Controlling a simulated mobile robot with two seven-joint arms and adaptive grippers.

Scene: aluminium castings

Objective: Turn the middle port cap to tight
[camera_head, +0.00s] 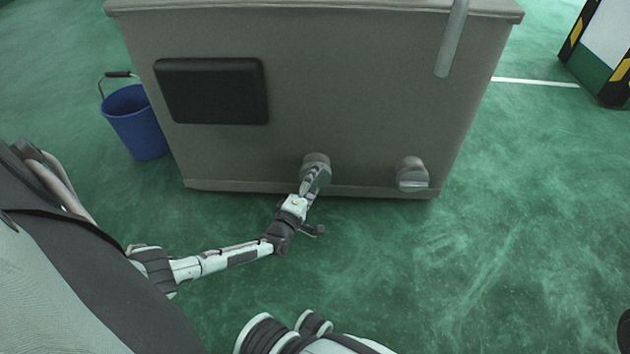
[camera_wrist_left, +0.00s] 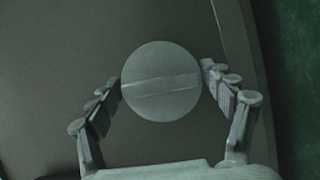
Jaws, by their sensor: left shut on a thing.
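The port cap held by my left gripper is a round grey knob (camera_head: 316,158) low on the front of the grey housing; I take it for the middle one. In the left wrist view the cap (camera_wrist_left: 161,82) shows its round face with a raised bar across it, slightly tilted, right end higher. My left gripper (camera_head: 312,180) is shut on this cap, and its fingers (camera_wrist_left: 162,85) sit at the left and right of the rim. Another grey cap (camera_head: 411,174) with a bar is to the right on the same face. My right gripper is out of view.
The grey housing (camera_head: 330,60) stands on a green floor (camera_head: 480,270) and carries a black panel (camera_head: 212,91) and a pale upright bar (camera_head: 452,38). A blue bucket (camera_head: 137,122) stands to the left. A striped pillar (camera_head: 600,50) is at the far right. The floor at right is clear.

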